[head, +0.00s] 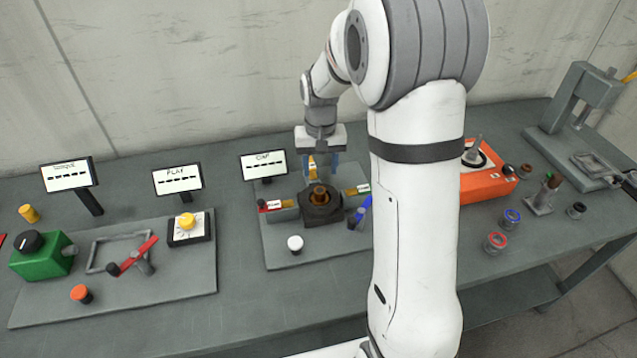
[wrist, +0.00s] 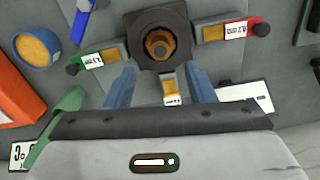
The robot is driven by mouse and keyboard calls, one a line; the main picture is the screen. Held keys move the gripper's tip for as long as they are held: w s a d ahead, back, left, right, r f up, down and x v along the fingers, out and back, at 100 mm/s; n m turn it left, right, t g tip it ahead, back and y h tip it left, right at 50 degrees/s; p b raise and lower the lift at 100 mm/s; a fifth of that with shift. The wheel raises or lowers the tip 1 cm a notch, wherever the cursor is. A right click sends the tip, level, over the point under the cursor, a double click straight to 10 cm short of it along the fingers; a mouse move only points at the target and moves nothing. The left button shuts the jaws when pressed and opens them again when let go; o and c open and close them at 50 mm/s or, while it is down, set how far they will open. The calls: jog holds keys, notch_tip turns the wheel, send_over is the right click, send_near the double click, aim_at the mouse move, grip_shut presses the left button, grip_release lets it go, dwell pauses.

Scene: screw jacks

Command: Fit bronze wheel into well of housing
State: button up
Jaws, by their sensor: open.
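The dark housing (head: 322,212) stands on a grey plate in mid-table, and it also shows at the top of the wrist view (wrist: 140,22). A bronze piece (wrist: 158,43) with a round opening stands in its well and shows above the rim in the head view (head: 319,191); it looks like the bronze wheel, though how deep it sits I cannot tell. My gripper (head: 320,168) is open behind the housing. In the wrist view its blue fingers (wrist: 160,88) are apart, clear of the bronze piece, with a yellow and white tagged arm (wrist: 170,84) showing between them.
Tagged side arms, one red-ended (wrist: 235,30) and one green-ended (wrist: 95,58), flank the housing. A blue-rimmed cylinder with a bronze-coloured face (wrist: 36,46) lies nearby. A white knob (head: 295,243) is in front, a sign (head: 263,164) behind. An orange box (head: 487,180) stands to the right.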

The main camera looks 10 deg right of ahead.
jog(key=s+r+t, duration=0.2)
jog(key=s+r, duration=0.9)
jog(key=s, duration=0.2)
jog(key=s+n+t, duration=0.1)
jog(key=s, duration=1)
jog(key=shift+a+n+t, duration=0.25)
jog(key=shift+n+t, duration=0.05)
